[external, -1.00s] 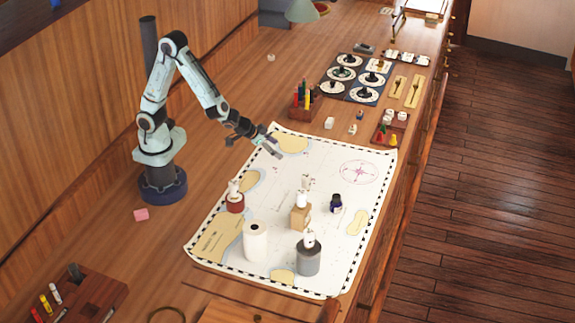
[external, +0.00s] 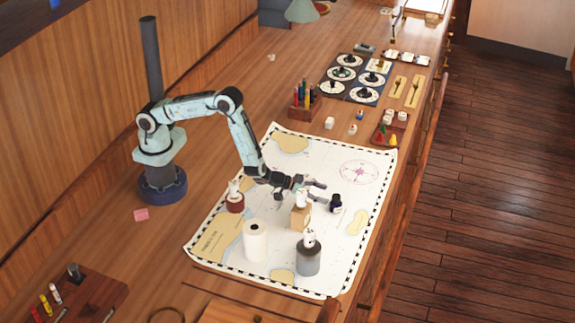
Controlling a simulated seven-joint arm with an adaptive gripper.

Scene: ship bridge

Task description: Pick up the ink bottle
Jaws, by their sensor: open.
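The ink bottle (external: 336,203) is small and dark blue-purple with a black cap. It stands upright on the white chart (external: 345,255), right of the middle. My gripper (external: 322,192) is open, with its fingers pointing right toward the bottle. The fingertips are just left of the bottle, close to it. I cannot tell whether they touch it. My gripper partly covers the white figure on the wooden block (external: 300,219).
On the chart stand a white cylinder (external: 255,243), a grey cylinder (external: 308,260) with a white figure on top, and a dark red round stand (external: 235,203). A pen holder (external: 304,103) is behind. The chart's right side is mostly clear.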

